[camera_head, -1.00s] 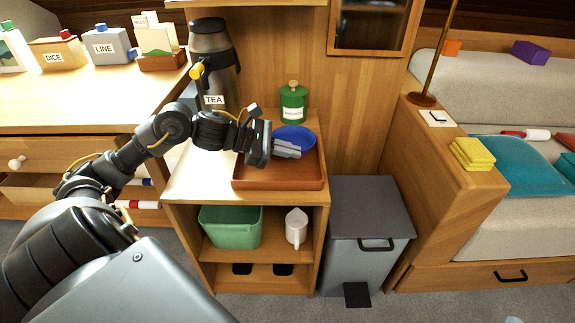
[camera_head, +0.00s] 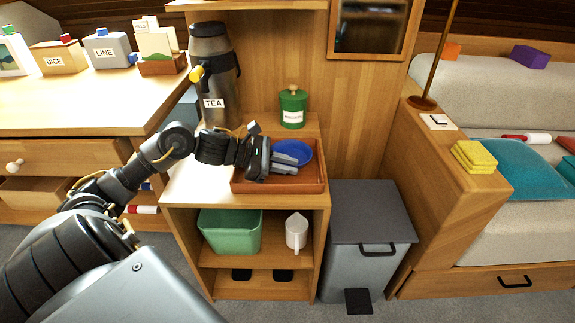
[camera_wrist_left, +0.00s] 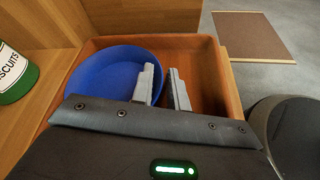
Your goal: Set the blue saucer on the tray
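The blue saucer (camera_head: 298,150) rests in the orange-brown tray (camera_head: 317,184) on the wooden cabinet, towards the tray's back. In the left wrist view the saucer (camera_wrist_left: 105,80) fills the left part of the tray (camera_wrist_left: 205,60). My left gripper (camera_head: 286,165) is low over the tray, at the saucer's near side. In the wrist view its two fingers (camera_wrist_left: 162,88) stand apart, with tray floor visible between them. One finger overlaps the saucer's rim; whether it touches it is hard to tell. My right gripper is not in view.
A green biscuits tin (camera_head: 293,109) stands behind the tray, and a tea urn (camera_head: 214,75) behind it to the left. A grey pedal bin (camera_head: 370,225) stands right of the cabinet. A green tub (camera_head: 230,232) and white jug (camera_head: 297,231) are on the shelf below.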

